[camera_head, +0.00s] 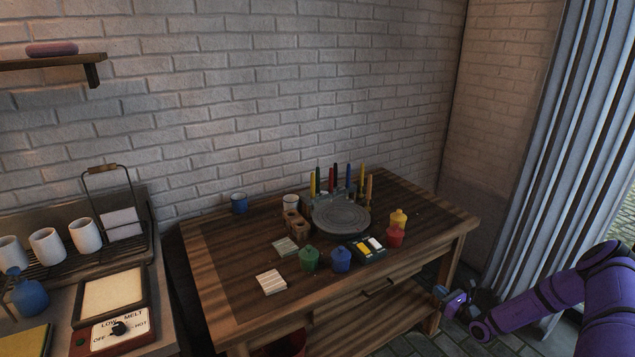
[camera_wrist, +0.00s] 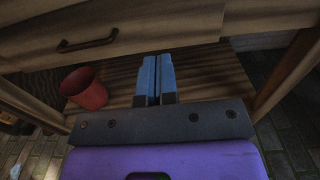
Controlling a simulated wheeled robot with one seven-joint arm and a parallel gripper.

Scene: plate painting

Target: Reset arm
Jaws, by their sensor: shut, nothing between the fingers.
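My purple arm reaches in from the right in the head view. My gripper (camera_head: 441,291) is low, beside the right front leg of the wooden table (camera_head: 235,290). In the wrist view my gripper (camera_wrist: 158,58) shows two blue fingers pressed together with nothing between them. They point toward the space below the table's drawer front, over the slatted lower shelf (camera_wrist: 205,75). A grey round plate (camera_head: 340,214) lies on the tabletop, far from my gripper.
A red bucket (camera_wrist: 84,88) stands on the lower shelf. Green (camera_head: 309,259), blue (camera_head: 340,259), red (camera_head: 395,235) and yellow (camera_head: 398,218) jars stand on the tabletop. A drawer handle (camera_wrist: 86,41) juts from the front. A curtain (camera_head: 555,140) hangs at right.

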